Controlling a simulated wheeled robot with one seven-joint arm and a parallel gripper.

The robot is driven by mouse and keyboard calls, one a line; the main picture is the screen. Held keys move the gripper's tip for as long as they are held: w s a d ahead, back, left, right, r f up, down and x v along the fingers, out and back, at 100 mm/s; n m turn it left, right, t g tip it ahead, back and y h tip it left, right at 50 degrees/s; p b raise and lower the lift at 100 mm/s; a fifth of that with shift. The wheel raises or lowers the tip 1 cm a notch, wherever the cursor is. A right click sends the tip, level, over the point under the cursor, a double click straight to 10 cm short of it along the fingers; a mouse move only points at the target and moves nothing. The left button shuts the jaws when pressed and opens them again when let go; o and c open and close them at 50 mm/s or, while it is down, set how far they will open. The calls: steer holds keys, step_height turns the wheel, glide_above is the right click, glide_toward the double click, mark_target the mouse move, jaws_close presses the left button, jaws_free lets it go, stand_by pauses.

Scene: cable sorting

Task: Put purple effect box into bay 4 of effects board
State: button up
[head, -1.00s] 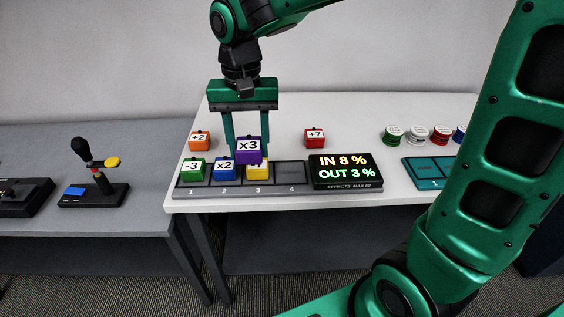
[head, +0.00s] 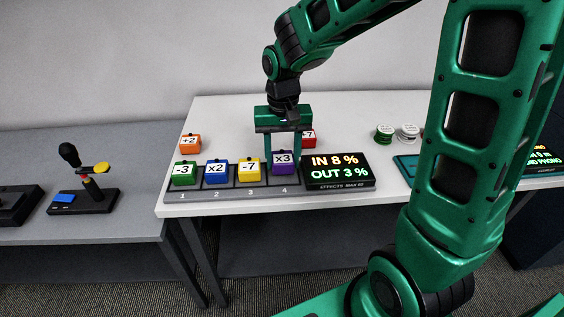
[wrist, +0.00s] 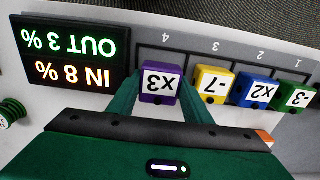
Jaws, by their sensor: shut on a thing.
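The purple effect box (head: 283,163), marked x3, is at bay 4 of the effects board (head: 230,193), beside the display. My gripper (head: 283,160) is shut on it from above. The box looks upright and lined up with the row; I cannot tell whether it touches the bay floor. In the wrist view the purple box (wrist: 160,83) sits between my two green fingers. The green -3 box (head: 184,173), blue x2 box (head: 216,171) and yellow -7 box (head: 249,170) stand in bays 1, 2 and 3.
The display (head: 338,171) reads IN 8 %, OUT 3 %, just right of bay 4. An orange +2 box (head: 190,143) and a red +7 box (head: 309,138), partly hidden by my gripper, stand behind the board. Cable spools (head: 384,134) stand at right.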

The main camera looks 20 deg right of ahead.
mark_target(282, 157)
steer(key=shift+f, duration=0.9)
steer(key=shift+f, duration=0.1)
steer(key=o, duration=1.2)
steer(key=shift+o, duration=0.3)
step_height(282, 157, up, 12)
steer(key=s+d+f+m, duration=0.1)
steer(key=s+d+f, duration=0.1)
steer(key=s+d, duration=0.6)
steer(key=s+d+f+m, duration=0.1)
steer(key=s+d+f, duration=0.1)
steer(key=s+d, duration=0.7)
steer(key=s, duration=0.6)
steer(key=shift+s+d+f+m, duration=0.2)
steer(key=shift+d+f+m, duration=0.05)
steer(key=shift+f+m, duration=0.15)
